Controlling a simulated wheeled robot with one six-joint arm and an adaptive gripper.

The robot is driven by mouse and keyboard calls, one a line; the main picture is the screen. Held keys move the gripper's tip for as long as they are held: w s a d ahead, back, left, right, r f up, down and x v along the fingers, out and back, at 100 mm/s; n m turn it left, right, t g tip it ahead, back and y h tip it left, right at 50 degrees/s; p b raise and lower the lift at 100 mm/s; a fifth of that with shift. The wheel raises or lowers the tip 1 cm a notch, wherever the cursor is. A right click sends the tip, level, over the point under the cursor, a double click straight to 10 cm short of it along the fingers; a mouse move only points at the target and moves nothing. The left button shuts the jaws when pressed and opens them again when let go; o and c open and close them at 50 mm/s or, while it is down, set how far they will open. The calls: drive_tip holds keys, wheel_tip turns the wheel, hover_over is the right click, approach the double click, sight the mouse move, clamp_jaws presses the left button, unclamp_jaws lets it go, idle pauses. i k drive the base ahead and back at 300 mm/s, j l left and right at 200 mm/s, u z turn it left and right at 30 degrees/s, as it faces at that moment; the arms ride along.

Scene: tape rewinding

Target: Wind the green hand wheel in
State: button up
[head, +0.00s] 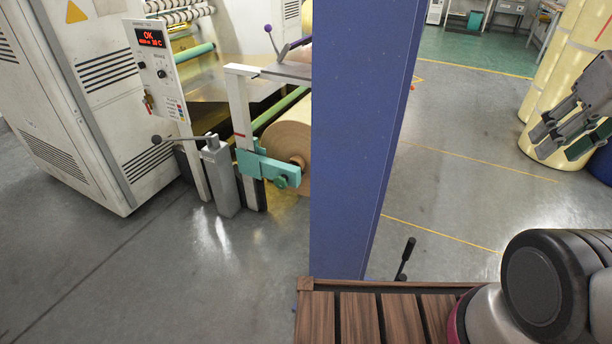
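The bracket is on a white upright post, in front of a brown roll (288,137) on a shaft. The blue column hides the roll's right part. My gripper (562,143) is at the far right, pointing down and left, well apart from the wheel. Its fingers look spread, with nothing seen between them.
A tall blue column (355,150) stands between the wheel and my gripper. A grey post with a lever (220,175) stands left of the wheel. A control panel (158,68) reads OK. Cream rolls (560,70) stand behind my gripper. The grey floor (450,190) right of the column is open.

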sight(280, 182)
drive_tip(key=i+j+z, duration=0.2)
drive_tip(key=j, duration=0.25)
drive_tip(key=j+z, duration=0.2)
drive_tip(key=j, duration=0.25)
drive_tip(key=i+j+z, duration=0.2)
drive_tip(key=j, duration=0.3)
drive_tip(key=j+z, duration=0.2)
drive_tip(key=j, duration=2.45)
drive_tip(key=i+j, duration=0.2)
drive_tip(key=j, duration=0.15)
drive_tip(key=i+l, duration=0.25)
